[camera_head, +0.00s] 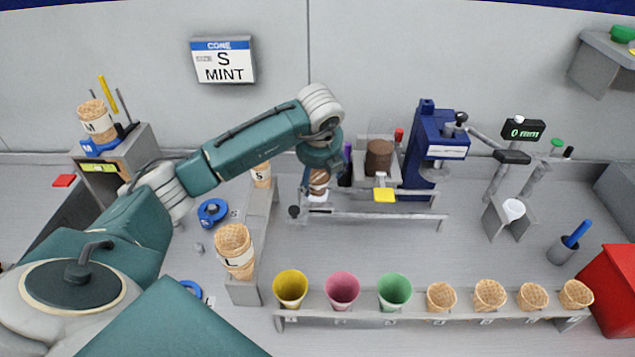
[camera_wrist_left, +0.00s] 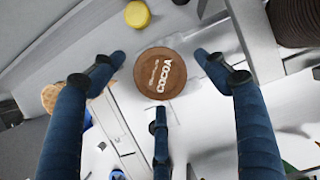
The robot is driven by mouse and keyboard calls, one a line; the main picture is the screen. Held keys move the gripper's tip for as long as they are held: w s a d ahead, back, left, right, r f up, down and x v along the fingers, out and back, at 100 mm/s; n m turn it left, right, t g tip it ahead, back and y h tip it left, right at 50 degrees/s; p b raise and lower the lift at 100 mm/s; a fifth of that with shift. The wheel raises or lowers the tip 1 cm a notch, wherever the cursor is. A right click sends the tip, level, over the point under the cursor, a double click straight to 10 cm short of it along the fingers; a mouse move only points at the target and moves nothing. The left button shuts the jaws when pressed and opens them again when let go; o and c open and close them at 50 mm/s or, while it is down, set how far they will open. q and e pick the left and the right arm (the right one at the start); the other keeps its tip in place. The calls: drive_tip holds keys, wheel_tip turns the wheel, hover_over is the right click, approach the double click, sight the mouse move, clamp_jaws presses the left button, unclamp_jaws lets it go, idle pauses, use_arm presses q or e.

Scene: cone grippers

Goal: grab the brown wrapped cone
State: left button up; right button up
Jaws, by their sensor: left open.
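The brown wrapped cone (camera_head: 319,180) stands in a small rack left of the blue machine, partly hidden under my left gripper (camera_head: 322,170). In the left wrist view I look straight down on its round brown top, lettered COCOA (camera_wrist_left: 160,73). My left gripper in that view (camera_wrist_left: 160,78) has three dark blue fingers spread open around the top, with visible gaps; I see no contact. Its hold is empty. The lower part of the cone is hidden. My right gripper is not in view.
A dark brown cylinder (camera_head: 379,160) stands close on the right, before the blue machine (camera_head: 433,150). Stacked L cones (camera_head: 235,248) and S cones (camera_head: 261,174) are left. A front rack (camera_head: 420,312) holds several coloured and waffle cones. Open counter lies between.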

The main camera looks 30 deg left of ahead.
use_arm(q)
drive_tip(key=shift+p+x, duration=0.3)
drive_tip(key=shift+x, duration=0.75)
drive_tip(key=shift+w+f, duration=0.15)
drive_tip(key=shift+f, duration=0.1)
drive_tip(key=shift+a+f, duration=0.1)
drive_tip(key=shift+c, duration=1.1)
drive_tip(key=c, duration=0.7)
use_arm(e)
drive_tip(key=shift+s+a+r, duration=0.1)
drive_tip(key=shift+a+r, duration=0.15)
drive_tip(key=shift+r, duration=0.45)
use_arm(q)
drive_tip(key=shift+r, duration=0.25)
